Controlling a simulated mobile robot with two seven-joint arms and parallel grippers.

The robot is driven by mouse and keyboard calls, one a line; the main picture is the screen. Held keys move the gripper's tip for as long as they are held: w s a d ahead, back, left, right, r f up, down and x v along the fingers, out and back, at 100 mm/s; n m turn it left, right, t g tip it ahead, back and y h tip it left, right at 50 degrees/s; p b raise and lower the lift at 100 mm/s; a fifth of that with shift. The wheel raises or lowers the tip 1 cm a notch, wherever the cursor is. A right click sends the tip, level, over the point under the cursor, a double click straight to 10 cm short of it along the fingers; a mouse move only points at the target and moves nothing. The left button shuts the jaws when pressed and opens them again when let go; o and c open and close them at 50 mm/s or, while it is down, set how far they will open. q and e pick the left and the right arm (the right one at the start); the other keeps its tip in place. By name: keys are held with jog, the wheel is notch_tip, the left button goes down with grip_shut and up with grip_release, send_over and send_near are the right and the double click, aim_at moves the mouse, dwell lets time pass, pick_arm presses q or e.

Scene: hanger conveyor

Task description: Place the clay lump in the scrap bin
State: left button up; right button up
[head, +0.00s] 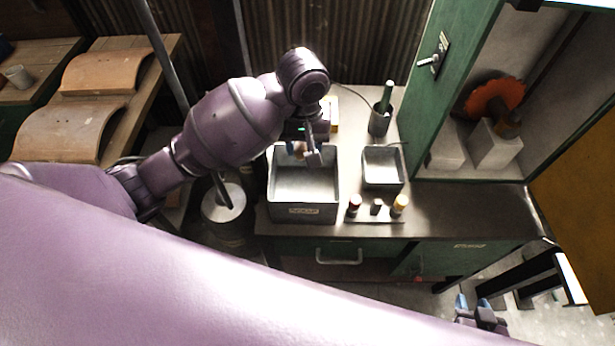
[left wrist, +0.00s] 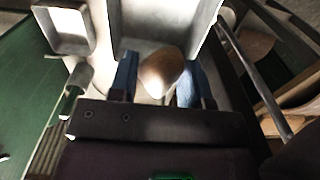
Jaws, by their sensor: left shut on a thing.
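The clay lump (left wrist: 161,72) is a smooth tan-brown piece between the blue fingers of my left gripper (left wrist: 156,88) in the left wrist view. In the head view my left gripper (head: 307,154) is over the far part of the scrap bin (head: 303,212), and the lump is mostly hidden by the gripper. The bin is a grey, open-topped box with a label on its front, and its visible floor looks empty. My right gripper (head: 474,304) is low at the lower right, away from the bin; its blue fingertips stand apart with nothing visible between them.
A smaller grey tray (head: 383,184) stands right of the bin. A cup with a green-handled tool (head: 380,120) stands behind. A green cabinet (head: 440,90) with an orange disc is at right. Curved tan panels (head: 105,72) lie left.

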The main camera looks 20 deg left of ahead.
pick_arm(q)
jog(key=shift+d+f, duration=0.15)
jog(key=shift+f, duration=0.45)
send_over(305, 196)
jog(key=s, duration=0.2)
notch_tip(305, 196, down, 4)
jog(key=f, duration=1.4)
jog(key=shift+w+d+f, duration=0.25)
jog(key=shift+w+f, duration=0.1)
jog(key=shift+f, duration=0.05)
jog(key=shift+f, duration=0.15)
jog(key=o, duration=1)
jog(key=shift+c, duration=0.2)
notch_tip(305, 196, up, 12)
jog(key=shift+r, duration=0.2)
